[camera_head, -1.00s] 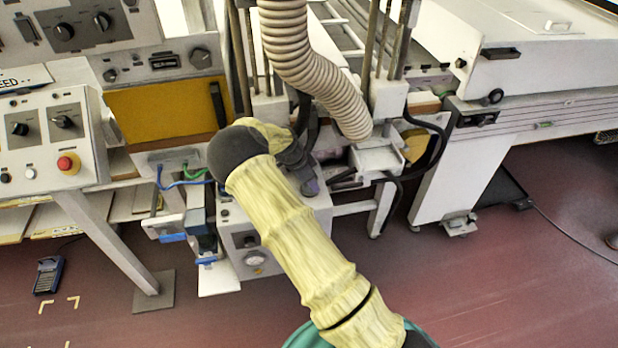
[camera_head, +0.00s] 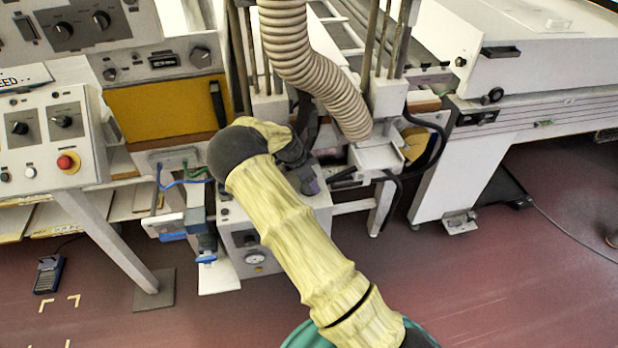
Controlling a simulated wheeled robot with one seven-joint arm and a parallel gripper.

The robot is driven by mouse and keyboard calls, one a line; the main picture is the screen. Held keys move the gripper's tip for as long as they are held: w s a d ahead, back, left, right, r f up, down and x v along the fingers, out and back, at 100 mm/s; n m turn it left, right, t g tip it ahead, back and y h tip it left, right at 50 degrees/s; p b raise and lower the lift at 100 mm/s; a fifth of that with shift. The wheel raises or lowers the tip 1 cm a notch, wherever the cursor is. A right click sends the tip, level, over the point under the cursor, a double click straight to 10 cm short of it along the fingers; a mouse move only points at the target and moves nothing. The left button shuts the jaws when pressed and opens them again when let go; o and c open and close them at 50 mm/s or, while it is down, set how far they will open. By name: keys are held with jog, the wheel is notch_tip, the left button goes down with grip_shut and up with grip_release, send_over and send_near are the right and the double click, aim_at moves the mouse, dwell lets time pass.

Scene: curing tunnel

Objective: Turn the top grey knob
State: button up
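Several dark knobs show, and I cannot tell for sure which is the top grey knob. A small dark knob (camera_head: 250,239) sits on the front of a low white box (camera_head: 228,238), just above a round white dial (camera_head: 255,258). Two larger dark knobs, a left one (camera_head: 63,32) and a right one (camera_head: 102,20), are on the upper left panel. My arm, in a yellow sleeve, bends over the low box. The end of my arm with my gripper (camera_head: 309,180) points down over the box's top, clear of the small knob in the picture. Its fingers are too hidden to read.
A ribbed hose (camera_head: 300,60) hangs close behind my arm. A control box (camera_head: 45,140) with knobs and a red button (camera_head: 67,162) stands at left. Blue and green cables run beside the low box. A white machine (camera_head: 540,70) fills the right. Red floor is open at lower right.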

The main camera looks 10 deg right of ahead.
jog(key=b+v, duration=0.1)
jog(key=v, duration=1.6)
jog(key=shift+r+b, duration=0.2)
jog(key=shift+b, duration=0.15)
jog(key=s+d+n+y+p, duration=0.1)
jog(key=s+d+n+y, duration=0.1)
jog(key=s+d+n, duration=0.4)
jog(key=s+r+n+t+y+p, duration=0.1)
jog(key=s+n, duration=0.8)
jog(key=s, duration=1.2)
notch_tip(320, 180, up, 3)
jog(key=shift+s+f+n+t+y+p, duration=0.3)
jog(key=shift+s+y+p, duration=0.1)
jog(key=shift+y+p, duration=0.25)
jog(key=shift+w, duration=0.1)
jog(key=shift+d, duration=0.15)
